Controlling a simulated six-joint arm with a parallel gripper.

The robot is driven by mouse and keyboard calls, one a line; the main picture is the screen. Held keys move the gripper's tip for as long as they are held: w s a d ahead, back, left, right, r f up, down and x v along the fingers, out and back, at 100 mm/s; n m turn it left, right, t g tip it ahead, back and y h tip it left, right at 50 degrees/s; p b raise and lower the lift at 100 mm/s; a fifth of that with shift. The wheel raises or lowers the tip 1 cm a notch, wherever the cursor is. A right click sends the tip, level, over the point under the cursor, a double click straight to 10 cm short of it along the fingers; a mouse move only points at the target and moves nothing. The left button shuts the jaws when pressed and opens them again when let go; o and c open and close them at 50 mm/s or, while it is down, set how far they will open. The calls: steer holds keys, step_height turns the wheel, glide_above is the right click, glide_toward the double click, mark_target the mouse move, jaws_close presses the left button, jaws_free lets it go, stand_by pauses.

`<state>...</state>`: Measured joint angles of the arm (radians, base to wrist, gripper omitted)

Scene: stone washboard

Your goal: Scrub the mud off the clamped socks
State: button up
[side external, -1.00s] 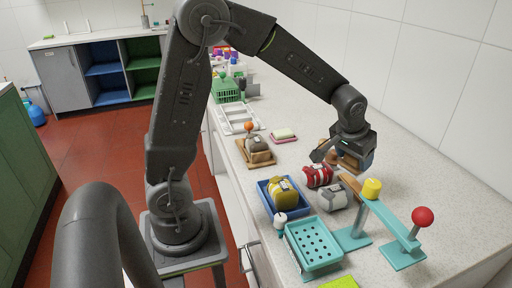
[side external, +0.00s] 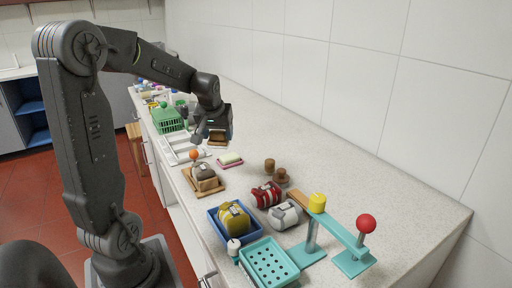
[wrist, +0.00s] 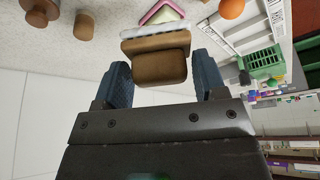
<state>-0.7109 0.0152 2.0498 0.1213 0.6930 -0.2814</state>
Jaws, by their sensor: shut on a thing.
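My gripper (side external: 206,128) is shut on a brown wooden brush (side external: 217,140), held above the counter near the soap. In the wrist view the brush's block (wrist: 158,64) sits between my two fingers (wrist: 162,82), with a pale bristle strip along its far edge. A dark grey-brown bundle (side external: 204,171) lies on a wooden tray (side external: 209,187) with an orange ball at its back. A red striped bundle (side external: 267,194) and a grey-white bundle (side external: 286,215) lie on the counter. A yellow bundle (side external: 233,217) sits in a blue tray (side external: 217,232). I cannot tell which are clamped socks.
A soap bar sits on a pink dish (side external: 231,162). Brown cylinders (side external: 270,165) stand behind the red bundle. A teal stand (side external: 340,232) with yellow and red knobs is at front right, near a teal perforated tray (side external: 270,263). A white rack (side external: 178,147) and green basket (side external: 168,119) stand further back.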

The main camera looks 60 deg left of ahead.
steer(key=n, duration=0.2)
glide_above(199, 163)
steer(key=shift+g, duration=0.4)
steer(key=shift+d+f, duration=0.15)
steer(key=shift+f, duration=1.5)
steer(key=shift+d+f, duration=0.15)
steer(key=shift+f, duration=1.45)
steer(key=shift+d+f, duration=0.25)
steer(key=shift+d, duration=0.25)
steer(key=shift+c, duration=0.3)
steer(key=shift+d, duration=1.9)
steer(key=shift+a, duration=2.55)
steer(key=shift+d, duration=2.65)
step_height(199, 163, up, 8)
steer(key=shift+a, duration=0.15)
